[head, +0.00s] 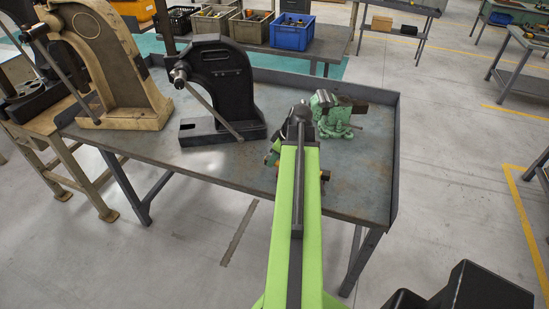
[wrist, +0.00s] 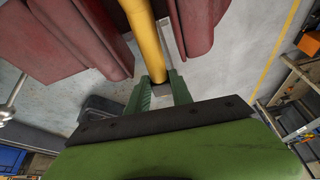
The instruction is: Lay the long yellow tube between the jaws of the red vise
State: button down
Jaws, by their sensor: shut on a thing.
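The yellow tube (wrist: 143,38) shows in the wrist view, running from the top edge down to my gripper (wrist: 159,84). My gripper's green fingers are shut on the tube's near end. Dark red vise parts show on both sides of the tube, a large one at left (wrist: 62,38) and one at right (wrist: 190,24). The tube lines up with the gap between them; I cannot tell whether it is down between the jaws or above them. In the head view my green arm covers the gripper, and neither the tube nor the red vise can be made out.
A green vise (head: 331,119) stands on the metal bench (head: 215,166), right of my arm. A black arbor press (head: 238,91) stands left of my arm, and a beige one (head: 113,59) farther left. Crates, including a blue one (head: 291,34), sit on a table behind. A raised rim edges the bench.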

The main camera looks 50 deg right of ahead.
jog(key=shift+f, duration=0.35)
dwell(0.3)
jog(key=c, duration=1.1)
grip_release()
jog(key=shift+o, duration=0.2)
jog(key=p+v, duration=1.5)
jog(key=v, duration=0.2)
jog(key=shift+r+p, duration=0.2)
jog(key=shift+p, duration=0.1)
